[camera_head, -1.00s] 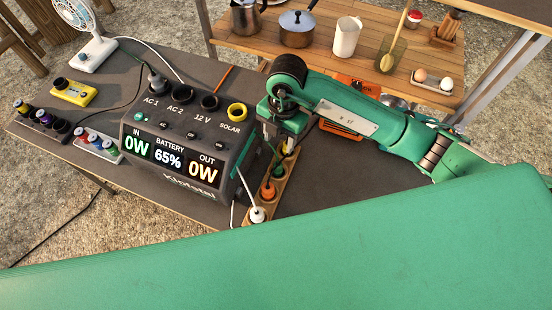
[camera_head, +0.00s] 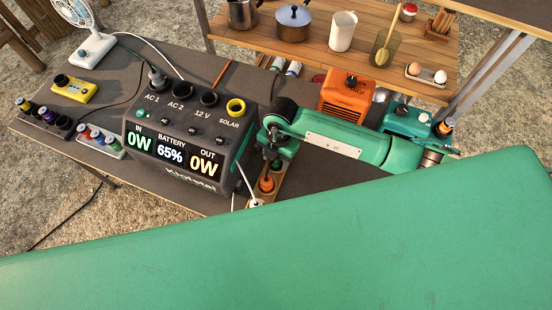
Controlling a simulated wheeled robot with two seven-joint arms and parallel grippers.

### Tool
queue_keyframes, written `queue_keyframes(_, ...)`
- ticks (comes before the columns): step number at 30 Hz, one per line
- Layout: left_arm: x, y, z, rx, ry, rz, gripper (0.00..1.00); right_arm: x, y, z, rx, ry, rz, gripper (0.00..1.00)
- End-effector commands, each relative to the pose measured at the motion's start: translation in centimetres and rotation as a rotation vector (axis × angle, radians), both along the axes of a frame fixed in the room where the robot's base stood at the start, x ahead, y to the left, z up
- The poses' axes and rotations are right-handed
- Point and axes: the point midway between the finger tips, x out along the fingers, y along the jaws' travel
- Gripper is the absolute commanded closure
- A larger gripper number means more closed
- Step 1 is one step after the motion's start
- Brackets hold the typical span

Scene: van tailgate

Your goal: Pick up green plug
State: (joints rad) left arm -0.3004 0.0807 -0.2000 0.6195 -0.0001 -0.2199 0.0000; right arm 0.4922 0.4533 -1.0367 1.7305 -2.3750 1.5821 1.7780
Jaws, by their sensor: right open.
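A wooden strip (camera_head: 252,227) of coloured plugs stands beside the right side of the power station (camera_head: 178,160). The white plug (camera_head: 255,203) is at its near end and the orange plug (camera_head: 267,184) is just behind it. A bit of the green plug (camera_head: 276,166) shows behind the orange one, mostly covered by my right gripper. My right gripper (camera_head: 268,165) is open and points down over the strip, close to the green plug. I cannot tell if the fingers are around it or touching. My left gripper is not in view.
The power station has sockets on top; a grey plug (camera_head: 157,79) sits in one. An orange heater (camera_head: 346,97) stands behind my right arm. A fan (camera_head: 88,36), yellow device (camera_head: 72,87) and racks of small parts (camera_head: 100,141) lie left. A wooden shelf (camera_head: 385,62) holds kitchenware.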

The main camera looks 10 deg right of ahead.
Motion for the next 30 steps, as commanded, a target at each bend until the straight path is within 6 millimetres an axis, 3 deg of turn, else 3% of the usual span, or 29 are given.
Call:
queue_keyframes(4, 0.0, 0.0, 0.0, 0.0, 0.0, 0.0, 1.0, 0.0, 0.0, 0.0, 0.0, 0.0, 0.0, 0.5)
queue_keyframes(11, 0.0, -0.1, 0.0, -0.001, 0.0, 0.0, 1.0, 0.0, 0.0, 0.0, 0.0, 0.0, 0.0, 0.95)
queue_keyframes(23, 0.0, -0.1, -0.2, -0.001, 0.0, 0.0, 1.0, 0.1, 0.0, 0.6, 0.002, -0.002, 0.0, 0.97)
queue_keyframes(30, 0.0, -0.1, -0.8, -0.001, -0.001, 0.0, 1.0, 0.2, 0.0, 3.8, 0.003, -0.006, 0.001, 0.97)
